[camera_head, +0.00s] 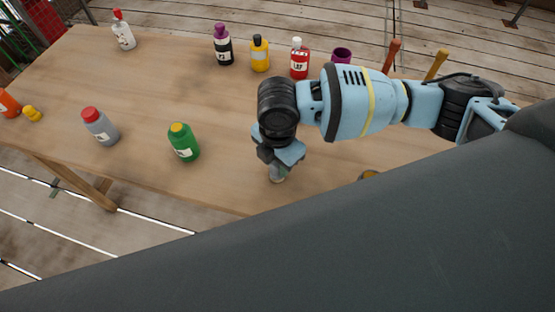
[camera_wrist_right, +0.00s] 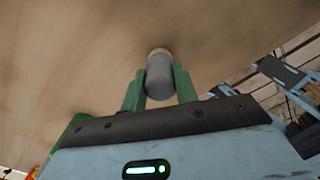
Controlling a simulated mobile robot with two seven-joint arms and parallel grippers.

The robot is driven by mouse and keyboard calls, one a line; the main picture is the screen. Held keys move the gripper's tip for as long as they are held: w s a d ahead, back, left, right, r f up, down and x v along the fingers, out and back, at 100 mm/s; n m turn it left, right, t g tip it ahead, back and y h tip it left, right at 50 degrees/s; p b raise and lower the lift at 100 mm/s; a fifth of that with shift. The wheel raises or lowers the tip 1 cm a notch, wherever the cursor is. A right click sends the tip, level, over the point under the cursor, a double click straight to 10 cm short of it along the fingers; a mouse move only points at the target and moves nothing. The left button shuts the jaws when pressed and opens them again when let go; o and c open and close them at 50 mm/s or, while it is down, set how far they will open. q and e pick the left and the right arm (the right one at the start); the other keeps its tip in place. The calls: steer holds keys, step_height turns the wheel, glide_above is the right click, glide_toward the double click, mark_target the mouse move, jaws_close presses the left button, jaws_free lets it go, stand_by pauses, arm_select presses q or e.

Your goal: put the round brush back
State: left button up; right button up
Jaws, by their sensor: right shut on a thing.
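My right gripper (camera_head: 277,166) is low over the near part of the wooden table, pointing down. In the right wrist view its green fingers (camera_wrist_right: 160,88) are shut on a short grey cylinder (camera_wrist_right: 160,77) with a tan far end. The cylinder's lower part also shows below the fingers in the head view (camera_head: 277,177), at or just above the tabletop; I cannot tell if it touches. I cannot tell for sure whether this cylinder is the round brush. My left gripper is not in view.
The table (camera_head: 130,80) holds a green bottle (camera_head: 184,143), a grey bottle (camera_head: 100,127), and black (camera_head: 223,47), yellow (camera_head: 260,54) and red (camera_head: 299,60) bottles behind. A purple cup (camera_head: 341,55) and orange (camera_head: 393,55) and yellow (camera_head: 436,65) handles stand behind my right arm.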

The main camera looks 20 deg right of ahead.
steer(key=o, duration=1)
steer(key=shift+f, duration=0.1)
steer(key=shift+c, duration=0.2)
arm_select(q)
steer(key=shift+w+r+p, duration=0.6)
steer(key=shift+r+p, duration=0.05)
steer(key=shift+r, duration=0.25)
arm_select(e)
step_height(320, 180, up, 12)
